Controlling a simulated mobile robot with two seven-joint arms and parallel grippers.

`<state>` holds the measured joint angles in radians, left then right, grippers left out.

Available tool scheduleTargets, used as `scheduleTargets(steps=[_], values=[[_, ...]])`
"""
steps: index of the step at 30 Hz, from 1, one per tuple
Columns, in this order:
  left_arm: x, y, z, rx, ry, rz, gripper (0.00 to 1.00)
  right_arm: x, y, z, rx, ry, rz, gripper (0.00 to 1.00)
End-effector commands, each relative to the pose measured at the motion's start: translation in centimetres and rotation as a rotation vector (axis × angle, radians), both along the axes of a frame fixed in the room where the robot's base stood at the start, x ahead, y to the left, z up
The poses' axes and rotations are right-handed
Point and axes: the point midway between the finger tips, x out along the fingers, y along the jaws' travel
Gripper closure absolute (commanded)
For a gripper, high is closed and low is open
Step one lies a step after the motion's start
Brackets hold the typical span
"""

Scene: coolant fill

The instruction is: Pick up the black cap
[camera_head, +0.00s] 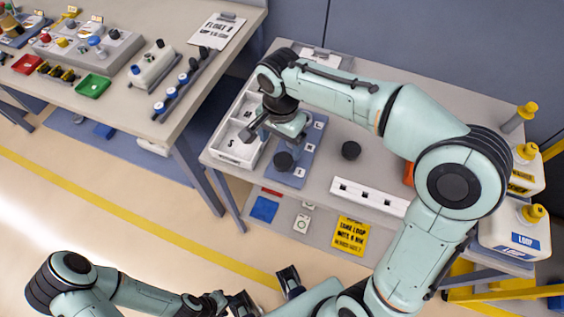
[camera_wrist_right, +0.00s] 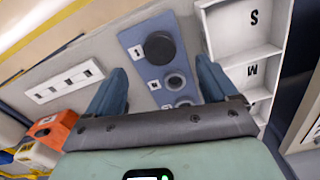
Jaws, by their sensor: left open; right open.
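A round black cap (camera_head: 284,161) sits at the near end of a blue board (camera_head: 296,181) on the right-hand table. In the right wrist view the black cap (camera_wrist_right: 159,46) lies on the blue board (camera_wrist_right: 130,38), just beyond and between the fingertips. My right gripper (camera_head: 276,138) is open and empty above the board, its fingers pointing down; it also shows in the right wrist view (camera_wrist_right: 161,66). Whether the fingers reach the cap's height cannot be told. My left gripper (camera_head: 265,292) is open and empty, low in the head view, away from the table.
A second round black piece (camera_head: 351,150) lies on the table right of the board. A white compartment tray (camera_head: 236,151) stands left of the board. A white bar with square holes (camera_head: 368,198) lies near the front edge. White jugs with yellow caps (camera_head: 515,232) stand at right.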

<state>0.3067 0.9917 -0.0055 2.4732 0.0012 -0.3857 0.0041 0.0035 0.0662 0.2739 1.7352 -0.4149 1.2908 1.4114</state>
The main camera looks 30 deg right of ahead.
Motion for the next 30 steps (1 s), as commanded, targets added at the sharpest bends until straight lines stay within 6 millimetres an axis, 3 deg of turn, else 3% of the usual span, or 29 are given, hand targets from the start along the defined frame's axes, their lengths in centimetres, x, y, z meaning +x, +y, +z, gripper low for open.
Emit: scheduleTargets(steps=[3,11,19,29,30], values=[[-0.2,0.0,-0.4,0.0,0.002,0.0,0.57,-0.1,0.0,-2.2,0.0,0.002,0.0,0.14],[-0.2,0.0,-0.6,0.0,0.002,0.0,0.57,0.0,-0.2,-4.2,0.0,0.001,0.0,0.14],[-0.3,0.0,-0.9,0.001,0.004,0.001,0.57,0.1,-0.8,-8.0,0.0,0.002,0.002,0.14],[-0.3,0.0,-1.0,0.001,0.005,0.0,0.57,0.2,-0.8,-8.8,0.001,-0.002,0.002,0.14],[-0.3,0.0,-1.0,0.001,0.005,0.0,0.57,0.2,-0.8,-8.8,0.001,-0.002,0.002,0.24]])
